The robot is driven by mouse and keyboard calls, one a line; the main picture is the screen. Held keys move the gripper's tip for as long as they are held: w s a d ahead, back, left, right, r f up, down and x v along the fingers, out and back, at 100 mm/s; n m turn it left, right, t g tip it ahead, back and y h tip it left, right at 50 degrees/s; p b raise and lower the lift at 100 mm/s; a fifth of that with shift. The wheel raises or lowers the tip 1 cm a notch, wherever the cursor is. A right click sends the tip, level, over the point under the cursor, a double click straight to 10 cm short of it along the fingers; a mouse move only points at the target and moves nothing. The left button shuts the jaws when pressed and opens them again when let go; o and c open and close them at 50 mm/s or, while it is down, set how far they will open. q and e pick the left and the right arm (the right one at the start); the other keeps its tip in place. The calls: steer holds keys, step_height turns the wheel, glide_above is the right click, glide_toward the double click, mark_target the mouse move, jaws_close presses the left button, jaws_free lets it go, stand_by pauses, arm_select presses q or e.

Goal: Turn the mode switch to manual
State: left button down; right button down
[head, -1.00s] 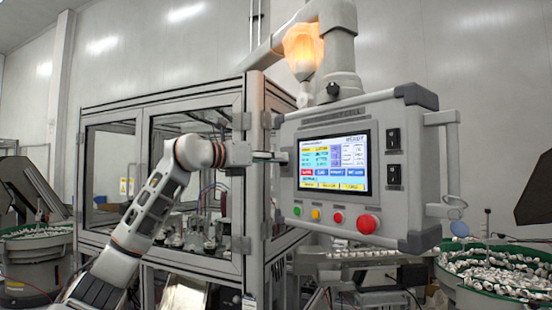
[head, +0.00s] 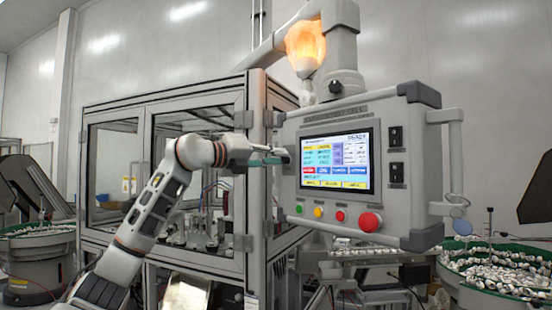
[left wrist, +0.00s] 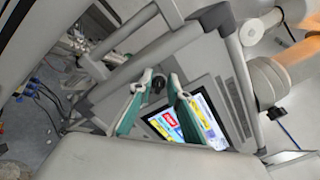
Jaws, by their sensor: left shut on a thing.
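The control panel (head: 300,125) hangs from an overhead arm, with a lit screen (head: 336,160) reading READY. My left gripper (head: 286,158) is at the panel's left edge, its green-padded fingers pointing at the panel face. In the left wrist view the fingers (left wrist: 161,82) stand on either side of a small dark round knob, which I take for the mode switch (left wrist: 158,85), and are shut on it. In the head view the knob is hidden by the fingers, and its pointer direction cannot be read. My right gripper is not in view.
Small green, yellow and red buttons and a large red mushroom button (head: 370,221) line the panel's bottom. Two black switches (head: 396,137) sit on its right side. A framed glass machine cell (head: 197,113) stands behind my arm. A parts bowl (head: 495,274) is at right.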

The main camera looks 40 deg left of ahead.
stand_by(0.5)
arm_select(q)
steer(key=c, duration=1.9)
jaws_free()
steer(key=shift+s+a, duration=0.35)
steer(key=shift+s, duration=1.65)
steer(key=shift+s+a, duration=0.3)
steer(key=shift+s, duration=1.65)
steer(key=shift+s+a, duration=0.35)
steer(key=shift+s, duration=1.65)
